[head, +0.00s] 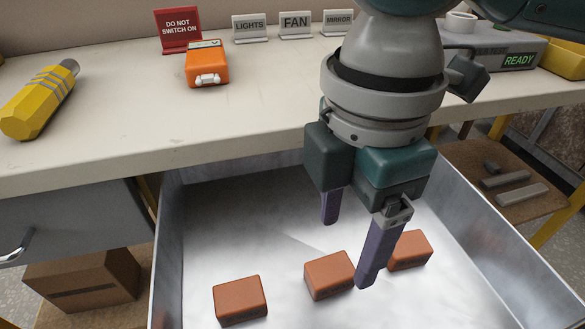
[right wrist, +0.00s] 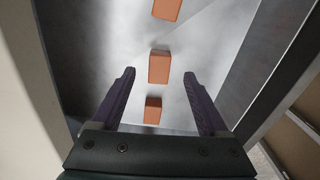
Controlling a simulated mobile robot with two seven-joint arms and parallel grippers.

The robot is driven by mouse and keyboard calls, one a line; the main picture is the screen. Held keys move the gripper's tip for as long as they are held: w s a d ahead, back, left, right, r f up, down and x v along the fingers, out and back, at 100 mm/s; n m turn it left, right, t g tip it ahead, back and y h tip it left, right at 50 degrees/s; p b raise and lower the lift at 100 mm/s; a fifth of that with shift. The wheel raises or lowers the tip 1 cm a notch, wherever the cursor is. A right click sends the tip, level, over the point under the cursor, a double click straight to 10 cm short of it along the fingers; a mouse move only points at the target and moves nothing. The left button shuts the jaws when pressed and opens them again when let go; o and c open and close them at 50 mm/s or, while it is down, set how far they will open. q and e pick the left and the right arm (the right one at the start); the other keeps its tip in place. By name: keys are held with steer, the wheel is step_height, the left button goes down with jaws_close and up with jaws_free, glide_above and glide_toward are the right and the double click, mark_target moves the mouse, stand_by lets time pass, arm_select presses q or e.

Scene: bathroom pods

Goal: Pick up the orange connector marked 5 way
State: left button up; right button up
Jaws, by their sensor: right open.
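Three orange connectors lie apart on the floor of a metal drawer (head: 285,215): a left one (head: 240,299), a middle one (head: 330,275) and a right one (head: 410,250). No readable marking shows on any of them, so I cannot tell which is 5 way. My right gripper (head: 347,252) is open and empty, pointing down over the drawer near the middle and right connectors. In the right wrist view the fingers (right wrist: 161,75) are spread, with one connector (right wrist: 153,110) between them, another (right wrist: 159,67) just beyond the tips and a third (right wrist: 167,9) farther off. My left gripper is not in view.
The drawer's right wall (head: 500,225) stands beside my arm. The worktop (head: 120,125) behind holds a yellow tool (head: 38,102), an orange device (head: 207,65), a red sign (head: 178,28), labelled signs and a grey READY box (head: 495,50). A cardboard box (head: 85,280) sits lower left.

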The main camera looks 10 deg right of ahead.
mark_target(334, 268)
steer(key=f, duration=0.1)
steer(key=f+b, duration=0.1)
steer(key=f, duration=0.1)
steer(key=f+b, duration=0.1)
steer(key=f, duration=0.1)
steer(key=shift+a+f, duration=0.1)
steer(key=shift+a, duration=0.25)
steer(key=shift+c, duration=0.7)
jaws_close()
